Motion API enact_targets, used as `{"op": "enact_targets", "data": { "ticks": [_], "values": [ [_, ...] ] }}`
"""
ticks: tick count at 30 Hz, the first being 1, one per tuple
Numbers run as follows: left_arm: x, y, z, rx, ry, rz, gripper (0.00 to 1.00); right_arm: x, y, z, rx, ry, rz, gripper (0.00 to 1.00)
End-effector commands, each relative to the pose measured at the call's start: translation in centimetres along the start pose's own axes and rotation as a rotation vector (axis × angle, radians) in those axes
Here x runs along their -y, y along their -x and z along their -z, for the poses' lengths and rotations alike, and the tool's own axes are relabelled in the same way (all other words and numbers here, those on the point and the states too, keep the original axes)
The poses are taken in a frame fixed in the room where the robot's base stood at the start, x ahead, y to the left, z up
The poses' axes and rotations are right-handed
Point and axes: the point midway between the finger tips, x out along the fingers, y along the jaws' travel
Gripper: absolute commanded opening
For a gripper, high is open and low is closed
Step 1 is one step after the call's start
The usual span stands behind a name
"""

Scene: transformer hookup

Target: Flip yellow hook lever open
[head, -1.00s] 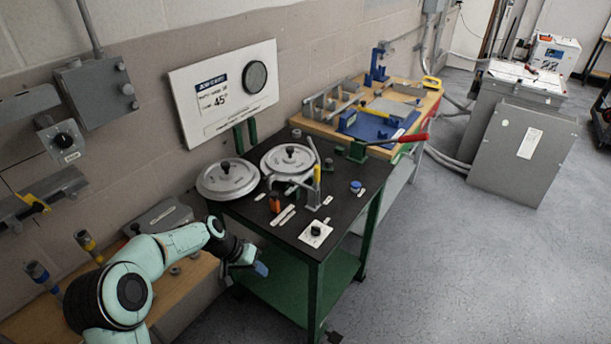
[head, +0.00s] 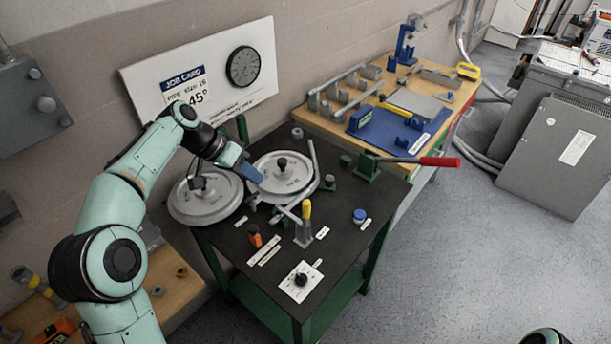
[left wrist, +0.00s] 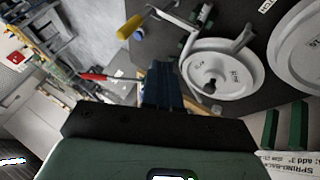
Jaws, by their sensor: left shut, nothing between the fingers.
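The hook lever with its yellow grip (head: 306,209) stands upright near the middle of the black bench top, beside the front of the right grey disc (head: 282,172). In the left wrist view the yellow grip (left wrist: 130,27) shows at the top, left of the disc (left wrist: 212,68). My left gripper (head: 254,175) is above the bench, over the gap between the two discs, behind and left of the lever and apart from it. Its blue fingers (left wrist: 163,88) are shut and empty. My right gripper is not in view.
A left disc (head: 206,197), an orange piece (head: 255,236), a dial plate (head: 300,281) and a blue knob (head: 359,215) are on the bench. A red-handled lever (head: 437,161) reaches out at the right. The job card board (head: 205,80) stands behind.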

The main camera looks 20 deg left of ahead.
Motion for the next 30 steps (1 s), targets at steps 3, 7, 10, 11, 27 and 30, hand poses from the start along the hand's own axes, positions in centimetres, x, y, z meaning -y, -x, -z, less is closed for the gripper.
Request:
{"op": "enact_targets", "data": {
  "ticks": [3, 7, 10, 11, 27, 30],
  "values": [
    [0.1, -0.1, -0.2, 0.001, 0.001, 0.001, 0.00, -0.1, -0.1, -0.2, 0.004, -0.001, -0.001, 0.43],
    [0.1, -0.1, -0.2, 0.001, 0.002, 0.001, 0.00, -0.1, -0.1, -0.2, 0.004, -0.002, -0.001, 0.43],
    [0.1, -0.1, -0.1, 0.001, 0.002, 0.001, 0.00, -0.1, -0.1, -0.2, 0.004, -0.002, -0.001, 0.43],
    [0.1, -0.1, -0.1, 0.001, 0.002, 0.001, 0.00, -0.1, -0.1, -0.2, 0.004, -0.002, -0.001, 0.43],
    [0.0, -7.6, -0.2, 0.005, 0.002, -0.004, 0.00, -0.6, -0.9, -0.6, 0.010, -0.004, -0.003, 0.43],
    [0.0, -9.7, -0.2, 0.005, 0.001, -0.003, 0.00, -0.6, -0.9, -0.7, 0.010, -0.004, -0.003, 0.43]
  ]
}}
